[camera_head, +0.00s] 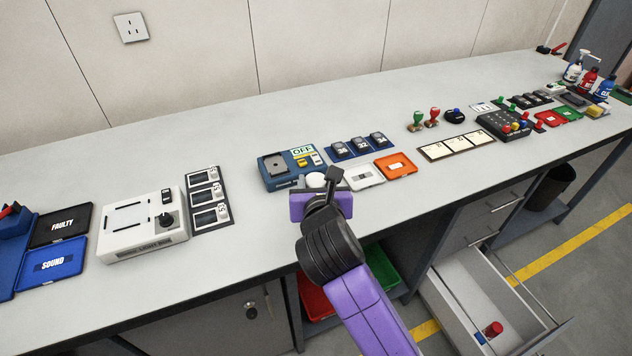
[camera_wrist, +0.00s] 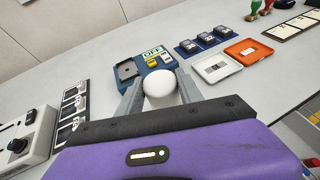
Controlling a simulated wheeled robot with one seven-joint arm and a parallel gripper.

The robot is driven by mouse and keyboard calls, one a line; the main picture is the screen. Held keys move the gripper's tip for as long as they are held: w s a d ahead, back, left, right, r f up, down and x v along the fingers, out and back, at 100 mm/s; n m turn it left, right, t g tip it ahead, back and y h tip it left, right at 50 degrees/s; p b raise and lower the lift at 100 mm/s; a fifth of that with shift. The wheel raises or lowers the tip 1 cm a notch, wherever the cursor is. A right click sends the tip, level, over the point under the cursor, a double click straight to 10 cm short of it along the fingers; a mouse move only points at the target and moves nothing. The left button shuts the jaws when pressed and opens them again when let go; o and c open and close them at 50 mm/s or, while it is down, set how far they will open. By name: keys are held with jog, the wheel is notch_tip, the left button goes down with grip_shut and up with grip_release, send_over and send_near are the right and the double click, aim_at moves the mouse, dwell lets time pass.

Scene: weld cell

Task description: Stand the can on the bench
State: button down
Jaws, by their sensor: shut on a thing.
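My gripper (camera_head: 318,184) is over the front part of the bench (camera_head: 370,215), in front of a blue device. In the wrist view its two fingers (camera_wrist: 160,90) are closed on a white rounded thing (camera_wrist: 160,82). Its top also shows in the head view (camera_head: 316,179); its lower part is hidden, so I cannot tell its full shape. A red cylinder (camera_head: 493,329), which looks like a can, lies on its side in the open drawer at the lower right, well away from my gripper.
The blue device with an OFF sign (camera_head: 290,168), a white tray (camera_head: 364,177) and an orange tray (camera_head: 395,166) are near my gripper. A white box with a knob (camera_head: 142,226) stands left. The open drawer (camera_head: 462,300) juts out below.

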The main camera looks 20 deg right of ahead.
jog(key=shift+f, duration=0.15)
jog(key=c, duration=0.8)
grip_release()
jog(key=shift+o, duration=0.2)
jog(key=shift+s+a+r, duration=0.1)
jog(key=shift+s+r, duration=0.1)
jog(key=shift+r, duration=0.05)
jog(key=v, duration=1.1)
jog(key=shift+s+r, duration=0.2)
jog(key=shift+s, duration=0.05)
